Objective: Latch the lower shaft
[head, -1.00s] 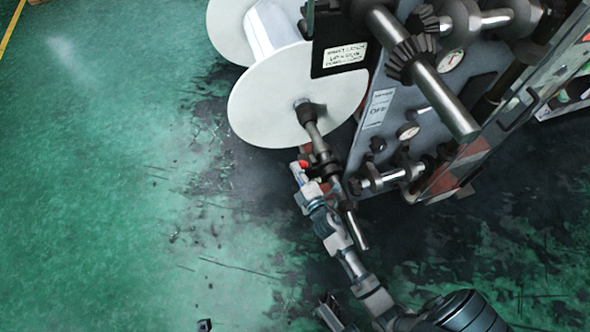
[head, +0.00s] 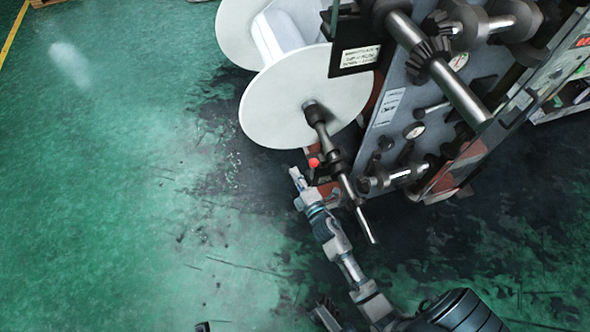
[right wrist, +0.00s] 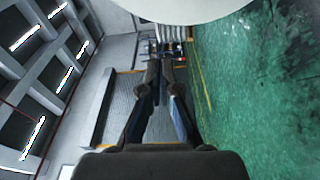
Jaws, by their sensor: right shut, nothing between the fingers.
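The lower shaft (head: 364,224) is a grey metal rod running from the hub of the white reel down and right to a free end. A dark bracket (head: 334,166) sits around it midway, with a red knob (head: 313,162) on its left side. I cannot tell whether the latch is closed. My right gripper (head: 296,178) is just below and left of the knob, apart from it. In the right wrist view its fingers (right wrist: 160,72) are together and empty. The knob and shaft do not show there.
The white reel (head: 290,104) stands behind the shaft; its disc edge (right wrist: 195,8) crosses the top of the right wrist view. The grey machine panel (head: 400,110) with gears, gauges and an upper shaft (head: 462,95) is to the right. Green floor (head: 120,200) at left is open.

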